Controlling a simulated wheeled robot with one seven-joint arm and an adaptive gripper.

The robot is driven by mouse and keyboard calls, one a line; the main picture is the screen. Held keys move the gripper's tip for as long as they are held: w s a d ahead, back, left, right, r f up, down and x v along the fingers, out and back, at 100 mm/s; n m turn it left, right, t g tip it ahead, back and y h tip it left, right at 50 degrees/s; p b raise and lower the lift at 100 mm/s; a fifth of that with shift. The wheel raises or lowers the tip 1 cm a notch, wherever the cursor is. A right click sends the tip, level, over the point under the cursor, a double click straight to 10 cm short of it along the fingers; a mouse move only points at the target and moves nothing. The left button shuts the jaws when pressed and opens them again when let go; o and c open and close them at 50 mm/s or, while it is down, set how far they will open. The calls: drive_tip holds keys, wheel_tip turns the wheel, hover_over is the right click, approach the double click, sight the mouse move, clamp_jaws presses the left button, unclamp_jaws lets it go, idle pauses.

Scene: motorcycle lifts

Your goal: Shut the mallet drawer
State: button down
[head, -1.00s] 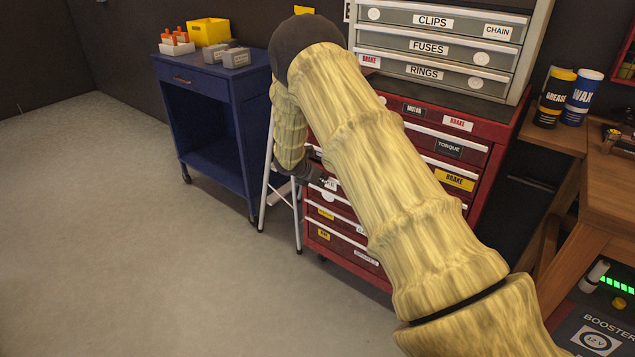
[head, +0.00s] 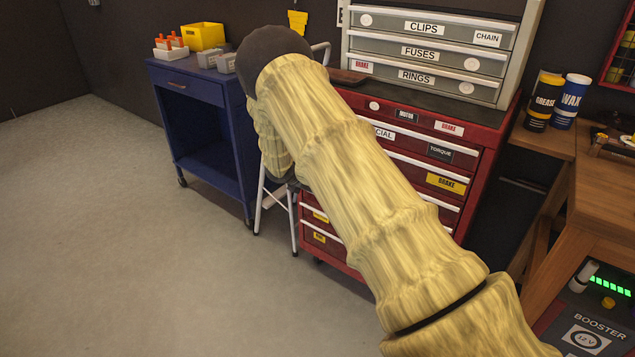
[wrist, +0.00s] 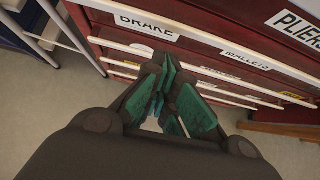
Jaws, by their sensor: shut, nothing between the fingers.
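The red tool cabinet (head: 488,165) stands ahead in the head view, with several labelled drawers. My arm covers much of its front there. In the wrist view the drawer labelled MALLETS (wrist: 246,59) shows as a red front among white handle strips, below a front labelled BRAKE (wrist: 147,26). I cannot tell how far the mallet drawer stands out. My gripper (wrist: 168,112), with teal finger pads, is shut and empty, in front of the drawer fronts near the mallet label; contact is unclear. The gripper is hidden in the head view.
A grey drawer unit (head: 430,45) sits on the red cabinet. A blue cart (head: 192,95) stands to the left, with a white-legged step stool (head: 262,205) between. A wooden bench (head: 600,190) with grease and wax cans is at right. The floor at left is clear.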

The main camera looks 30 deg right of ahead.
drive_tip(key=v, duration=0.9)
drive_tip(key=s+a+f+m+g+y+p, duration=0.2)
drive_tip(key=s+a+f+m+y+p, duration=0.25)
drive_tip(key=s+f, duration=0.65)
drive_tip(key=s+a+f+m+g+y+p, duration=0.1)
drive_tip(key=s+a+f+m+y, duration=0.4)
drive_tip(key=s, duration=1.1)
drive_tip(key=s+a+m+p, duration=0.3)
drive_tip(key=s+a+m, duration=0.2)
drive_tip(key=s, duration=0.9)
drive_tip(key=s+a+m+h+p, duration=0.1)
drive_tip(key=s+a+m+p, duration=0.2)
drive_tip(key=s, duration=1.2)
drive_tip(key=a+m, duration=0.2)
drive_tip(key=m, duration=0.3)
drive_tip(key=shift+s+a, duration=0.25)
drive_tip(key=shift+a, duration=0.05)
